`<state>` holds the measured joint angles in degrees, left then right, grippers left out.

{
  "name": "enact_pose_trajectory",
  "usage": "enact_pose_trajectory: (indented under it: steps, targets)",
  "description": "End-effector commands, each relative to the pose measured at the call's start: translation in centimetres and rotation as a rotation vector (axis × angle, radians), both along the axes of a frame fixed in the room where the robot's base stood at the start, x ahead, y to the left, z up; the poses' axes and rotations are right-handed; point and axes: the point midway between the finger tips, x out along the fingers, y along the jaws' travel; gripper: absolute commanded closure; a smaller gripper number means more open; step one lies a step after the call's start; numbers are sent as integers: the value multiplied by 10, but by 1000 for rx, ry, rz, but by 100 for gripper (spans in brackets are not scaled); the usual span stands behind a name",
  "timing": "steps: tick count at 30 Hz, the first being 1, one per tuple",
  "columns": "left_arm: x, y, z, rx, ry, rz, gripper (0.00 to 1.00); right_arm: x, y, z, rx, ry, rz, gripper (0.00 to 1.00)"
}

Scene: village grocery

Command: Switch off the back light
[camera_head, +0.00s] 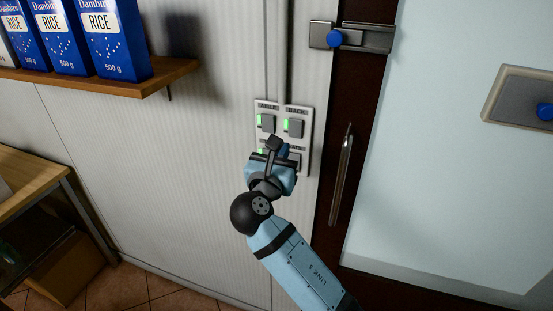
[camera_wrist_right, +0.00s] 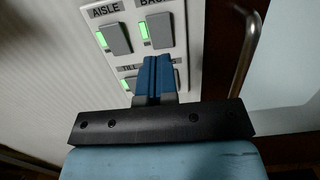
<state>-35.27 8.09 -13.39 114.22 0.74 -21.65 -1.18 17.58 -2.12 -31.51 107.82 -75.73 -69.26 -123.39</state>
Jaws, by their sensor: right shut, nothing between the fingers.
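The light switch panel (camera_head: 304,112) is a pale plate on the ribbed wall, with several grey rocker switches. The BACK switch (camera_head: 295,128) is at its upper right, with a green light lit on its left side. It also shows in the right wrist view (camera_wrist_right: 160,30), its label partly cut off. The AISLE switch (camera_head: 267,123) is beside it on the left, also lit green. My right gripper (camera_head: 274,143) is shut and empty in front of the panel's lower half, below the BACK switch. In the wrist view its fingers (camera_wrist_right: 155,66) partly hide the lower switches. My left gripper is out of view.
A brown door frame with a metal handle (camera_head: 341,178) is just right of the panel. A wooden shelf (camera_head: 150,80) with blue rice boxes (camera_head: 117,40) is at upper left. A wooden counter (camera_head: 30,181) is at lower left.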

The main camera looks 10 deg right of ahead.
Motion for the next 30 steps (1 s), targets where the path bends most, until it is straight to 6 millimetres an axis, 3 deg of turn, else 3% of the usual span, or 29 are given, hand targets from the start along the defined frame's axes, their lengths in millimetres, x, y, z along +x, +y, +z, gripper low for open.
enact_pose_trajectory:
  steps: [6,12,30]
  targets:
    - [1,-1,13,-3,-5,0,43,38,-26,8,-1,0,-2,100]
    - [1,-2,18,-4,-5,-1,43,59,-40,10,0,1,-1,100]
    - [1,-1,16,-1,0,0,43,72,-45,10,-2,1,-1,100]
